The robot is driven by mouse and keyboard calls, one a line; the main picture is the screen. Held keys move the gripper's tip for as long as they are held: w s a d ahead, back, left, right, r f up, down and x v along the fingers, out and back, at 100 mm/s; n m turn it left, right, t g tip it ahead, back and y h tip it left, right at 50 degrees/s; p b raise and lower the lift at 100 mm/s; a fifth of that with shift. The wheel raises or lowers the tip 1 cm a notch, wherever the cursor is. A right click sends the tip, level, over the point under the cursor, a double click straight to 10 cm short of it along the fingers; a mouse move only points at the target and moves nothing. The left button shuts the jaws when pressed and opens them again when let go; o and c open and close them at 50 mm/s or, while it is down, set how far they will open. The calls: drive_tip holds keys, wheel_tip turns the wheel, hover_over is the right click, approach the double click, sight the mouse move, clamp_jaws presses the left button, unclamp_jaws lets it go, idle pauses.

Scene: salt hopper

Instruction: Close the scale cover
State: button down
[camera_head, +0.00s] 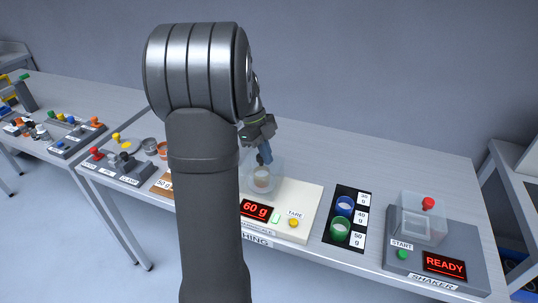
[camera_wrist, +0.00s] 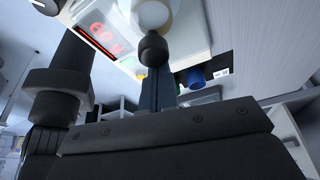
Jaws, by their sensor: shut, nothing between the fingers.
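The white scale (camera_head: 309,200) sits mid-table and its red display reads 60 g. A clear box-like enclosure (camera_head: 276,178) stands on it around a small cup (camera_head: 262,178) with tan contents. I cannot make out the cover's lid or whether it is open. My gripper (camera_head: 264,158) is shut and empty, pointing down at the enclosure's upper back-left; contact cannot be told. In the wrist view my shut fingers (camera_wrist: 156,85) end at a dark rounded piece, over the scale (camera_wrist: 188,30) and its display (camera_wrist: 105,38). My arm hides the scale's left part.
Right of the scale, a black mat holds blue (camera_head: 345,206) and green (camera_head: 340,229) cups. Farther right is the shaker (camera_head: 452,244), reading READY, with a clear box and red knob. The wall is behind.

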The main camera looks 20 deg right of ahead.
drive_tip(key=shift+w+a, duration=0.2)
drive_tip(key=s+d, duration=0.2)
drive_tip(key=s, duration=0.1)
drive_tip(key=shift+s+d+r, duration=0.15)
drive_tip(key=shift+r, duration=0.45)
drive_tip(key=v, duration=0.8)
drive_tip(key=shift+r, duration=0.4)
hover_over(277, 172)
wheel_tip(277, 172, down, 9)
drive_tip(key=shift+r, duration=0.1)
drive_tip(key=shift+w+a+f, duration=0.4)
drive_tip(key=shift+w+a, duration=0.05)
drive_tip(key=shift+w, duration=0.3)
drive_tip(key=shift+w+a, duration=0.4)
drive_tip(key=shift+w, duration=0.2)
